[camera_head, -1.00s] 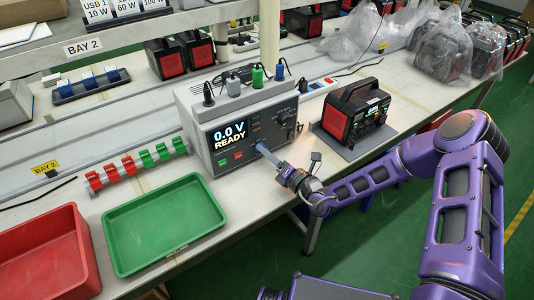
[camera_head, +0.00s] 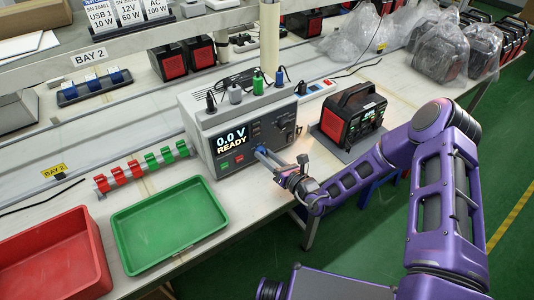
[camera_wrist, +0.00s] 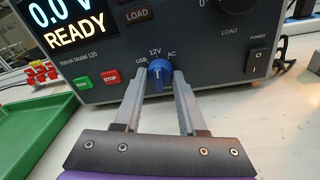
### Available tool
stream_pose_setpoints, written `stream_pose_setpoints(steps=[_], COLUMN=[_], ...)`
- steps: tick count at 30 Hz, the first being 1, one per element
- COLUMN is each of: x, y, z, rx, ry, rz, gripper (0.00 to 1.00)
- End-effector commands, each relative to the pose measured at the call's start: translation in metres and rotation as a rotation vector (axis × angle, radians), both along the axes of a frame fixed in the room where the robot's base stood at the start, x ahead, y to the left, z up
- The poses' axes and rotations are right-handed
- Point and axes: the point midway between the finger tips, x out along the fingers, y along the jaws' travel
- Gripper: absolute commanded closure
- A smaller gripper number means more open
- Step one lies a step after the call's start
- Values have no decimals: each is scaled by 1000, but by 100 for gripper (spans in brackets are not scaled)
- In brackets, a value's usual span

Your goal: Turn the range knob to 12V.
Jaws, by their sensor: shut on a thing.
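The blue range knob (camera_wrist: 160,74) is on the front of the grey tester (camera_wrist: 100,62), below the labels USB, 12V and AC. A pale pointer line shows on the knob, roughly upright below the 12V label; I cannot tell its exact setting. My gripper (camera_wrist: 160,78) is shut on the knob, one finger on each side. In the head view my gripper (camera_head: 264,154) reaches the lower front of the tester (camera_head: 195,122) from the right, and the fingers largely hide the knob. The tester's display (camera_head: 231,138) reads 0.0 V READY.
Green and red buttons (camera_wrist: 110,78) are left of the knob; a power switch (camera_wrist: 257,62) is to the right. A green tray (camera_head: 168,228) and a red bin (camera_head: 50,255) stand at left. A black-red power station (camera_head: 352,115) stands right of the tester.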

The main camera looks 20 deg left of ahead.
Motion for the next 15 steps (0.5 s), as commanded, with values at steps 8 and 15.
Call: stream_pose_setpoints(steps=[8,15], x=[0,0], y=[1,1], z=[1,1], rx=[-73,-92], ry=[-87,-109], rz=[1,1], gripper=[100,100])
